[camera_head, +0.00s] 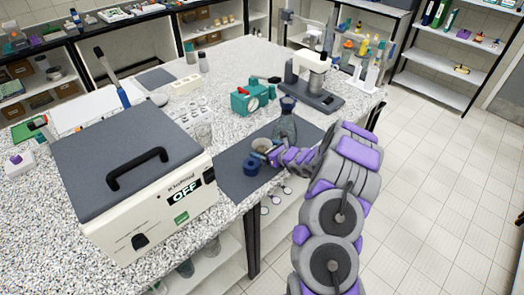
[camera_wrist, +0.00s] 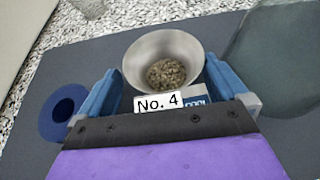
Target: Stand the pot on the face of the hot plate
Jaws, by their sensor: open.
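The pot (camera_wrist: 165,58) is a round, pale metal bowl holding brown granules; it shows small in the head view (camera_head: 262,145). My gripper (camera_wrist: 160,88) is open, its blue fingers apart at the left and right of the pot's near side. A white "No. 4" label and a grey edge with a small blue panel (camera_wrist: 196,101) show between the fingers, below the pot. This may be the hot plate; most of it is hidden by the pot and my gripper. I cannot tell whether the pot stands on it or whether either finger touches the pot.
A glass vessel (camera_head: 285,124) stands close behind the pot. A large lidded box (camera_head: 135,180) reading "OFF" is at left; a teal device (camera_head: 249,99) is farther back.

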